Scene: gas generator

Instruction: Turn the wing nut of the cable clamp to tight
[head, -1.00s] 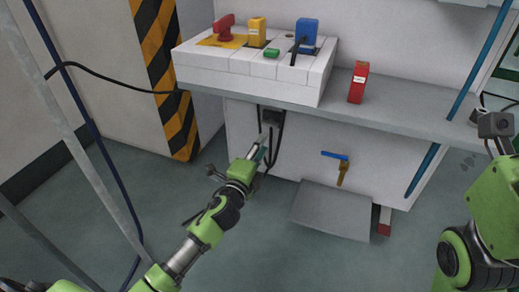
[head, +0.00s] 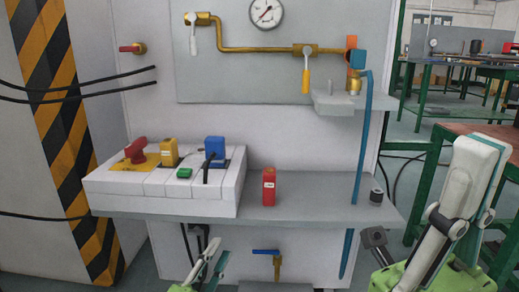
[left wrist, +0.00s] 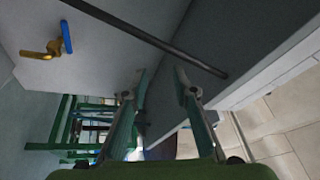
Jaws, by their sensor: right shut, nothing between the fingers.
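I cannot make out the wing nut or the cable clamp in either view. In the head view, a dark cable (head: 186,243) hangs below the shelf, close to my left gripper (head: 219,250). In the left wrist view a dark cable (left wrist: 150,38) crosses beyond the fingers of my left gripper (left wrist: 162,76). These fingers are apart with nothing between them. My right gripper (head: 478,150) is raised at the right of the head view, fingers together and empty.
A grey shelf (head: 310,215) carries a white switch box (head: 150,195) and a red block (head: 269,187). A blue-handled valve (head: 266,252) sits below it and shows in the left wrist view (left wrist: 66,37). A blue pipe (head: 360,140) runs down at the right.

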